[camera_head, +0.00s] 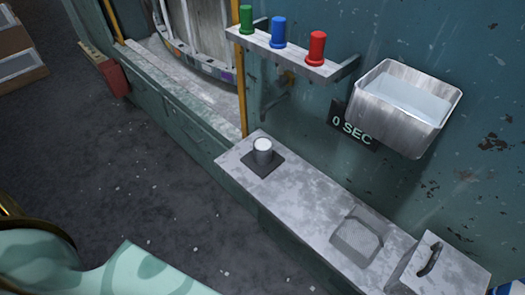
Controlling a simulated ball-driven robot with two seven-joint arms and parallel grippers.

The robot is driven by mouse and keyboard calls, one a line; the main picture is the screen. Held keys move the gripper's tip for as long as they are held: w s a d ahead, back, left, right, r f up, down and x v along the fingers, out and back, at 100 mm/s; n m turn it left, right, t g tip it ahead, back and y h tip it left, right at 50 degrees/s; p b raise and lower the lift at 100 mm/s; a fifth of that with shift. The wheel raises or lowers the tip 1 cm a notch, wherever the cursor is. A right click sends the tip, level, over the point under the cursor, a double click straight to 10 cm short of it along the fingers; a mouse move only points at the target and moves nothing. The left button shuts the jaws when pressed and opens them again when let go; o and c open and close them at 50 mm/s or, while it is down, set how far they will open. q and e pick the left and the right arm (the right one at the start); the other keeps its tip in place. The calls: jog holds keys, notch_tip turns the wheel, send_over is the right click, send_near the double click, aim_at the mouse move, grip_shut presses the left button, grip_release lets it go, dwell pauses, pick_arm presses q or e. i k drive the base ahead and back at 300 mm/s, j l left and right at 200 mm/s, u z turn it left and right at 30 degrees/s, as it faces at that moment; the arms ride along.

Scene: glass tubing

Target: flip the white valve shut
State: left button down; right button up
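I see no part that I can clearly tell is a white valve. A short grey cylinder with a white top (262,151) stands upright on a dark square plate on the grey ledge (305,190); I cannot tell whether it is the valve. A pale box with a dark curved slot or handle (430,262) sits at the right end of the ledge. Neither gripper shows in the head view. Pale green patterned parts at the lower left appear to be mine.
A wall shelf (290,58) bears a green (246,18), a blue (279,32) and a red cylinder (316,48). A metal basin (405,105) hangs right of a "0 SEC" sign (352,128). A square plate (357,238) lies on the ledge. Dark floor (130,190) is open at left.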

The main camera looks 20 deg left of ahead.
aim_at(281, 81)
jog(key=i+j+z, duration=0.1)
jog(key=j+z, duration=0.25)
jog(key=j, duration=1.15)
jog(key=k+j+z, duration=0.1)
jog(key=j+z, duration=0.25)
jog(key=j, duration=1.1)
